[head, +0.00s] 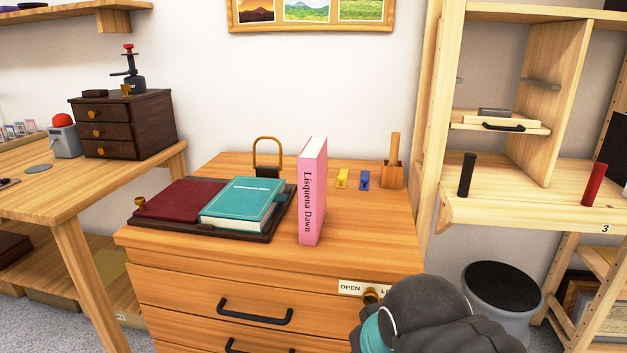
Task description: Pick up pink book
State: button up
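The pink book (312,195) stands upright on top of the wooden drawer cabinet (375,230), near its front edge. Its spine faces me and reads "Lisquena Dawn". A dark grey arm part of mine with a teal band shows at the lower right, in front of the cabinet's right side. The fingers of my gripper cannot be made out, so I cannot see whether they are open or shut. The book stands apart from my arm, with nothing holding it.
Left of the pink book, a teal book (243,203) and a dark red book (180,200) lie on a dark tray (262,236). Behind are a brass padlock (267,157), yellow and blue pieces and a wooden holder (393,175). A shelf unit (530,204) stands right.

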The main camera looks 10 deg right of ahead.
aim_at(312, 159)
jog(key=u, duration=2.25)
jog(key=k, duration=0.55)
jog(key=z, duration=2.85)
